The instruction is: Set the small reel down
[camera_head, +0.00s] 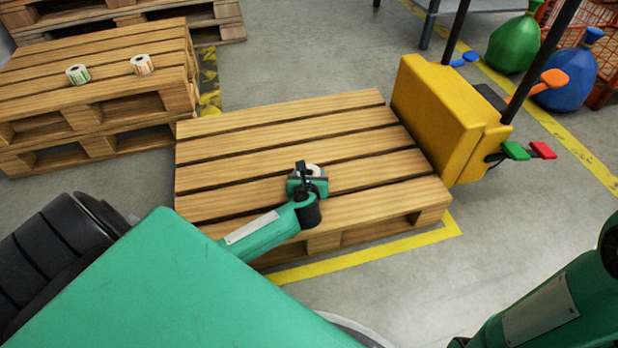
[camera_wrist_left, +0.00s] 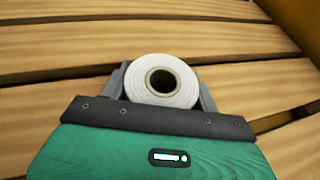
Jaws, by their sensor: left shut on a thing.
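The small reel (camera_wrist_left: 162,81) is a white roll with a dark hollow core, seen end-on in the left wrist view. My left gripper (camera_wrist_left: 160,90) is shut on it, with a grey finger on each side. In the head view the reel (camera_head: 312,171) shows partly behind my left gripper (camera_head: 306,176), over the front right part of the middle pallet (camera_head: 270,143). Whether the reel touches the slats cannot be told. My right gripper is not in view; only part of a green arm shows at the lower right.
Two more small reels, one with green marks (camera_head: 78,74) and one with orange marks (camera_head: 142,64), stand on the stacked pallets (camera_head: 100,53) at the left. A yellow pallet truck (camera_head: 445,120) adjoins the middle pallet's right end. The pallet's slats are otherwise bare.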

